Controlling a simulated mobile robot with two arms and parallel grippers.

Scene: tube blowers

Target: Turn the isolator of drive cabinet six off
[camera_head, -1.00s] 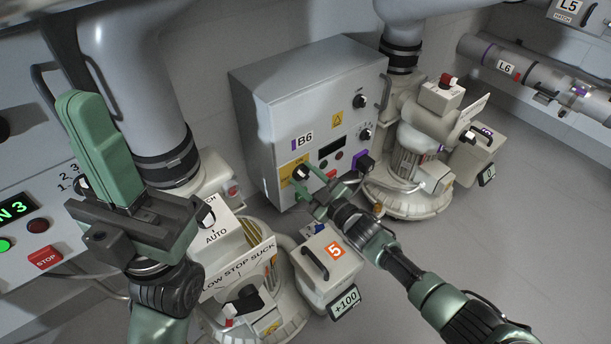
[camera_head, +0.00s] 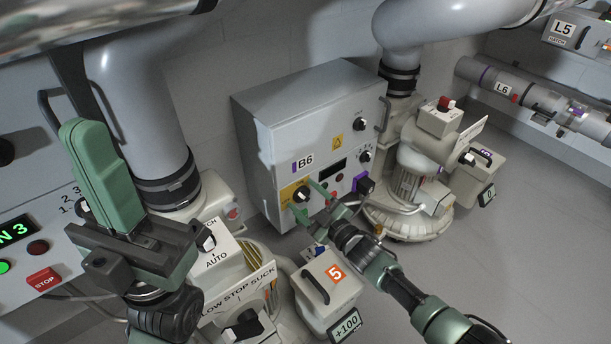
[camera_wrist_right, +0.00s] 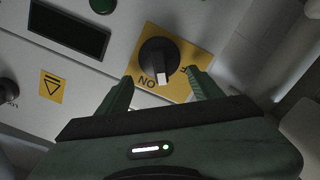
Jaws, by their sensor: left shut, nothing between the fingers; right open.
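The drive cabinet marked B6 (camera_head: 265,135) stands against the wall, a grey box with its front facing me. Its isolator (camera_head: 301,195) is a black rotary knob on a yellow plate at the lower left of the front. In the right wrist view the isolator knob (camera_wrist_right: 158,62) has a white mark that points to the "ON" lettering. My right gripper (camera_head: 311,202) is open, and its green fingers (camera_wrist_right: 160,90) lie on either side of the knob in the wrist view; contact cannot be told. My left gripper (camera_head: 98,165) is shut and empty, raised at the left, away from the cabinet.
A control panel with a red STOP button (camera_head: 44,279) is at the left. A blower with a selector box (camera_head: 215,245) and a filter box marked 5 (camera_head: 325,280) stand below the cabinet. Another blower (camera_head: 420,185) stands right of it. The floor at right is clear.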

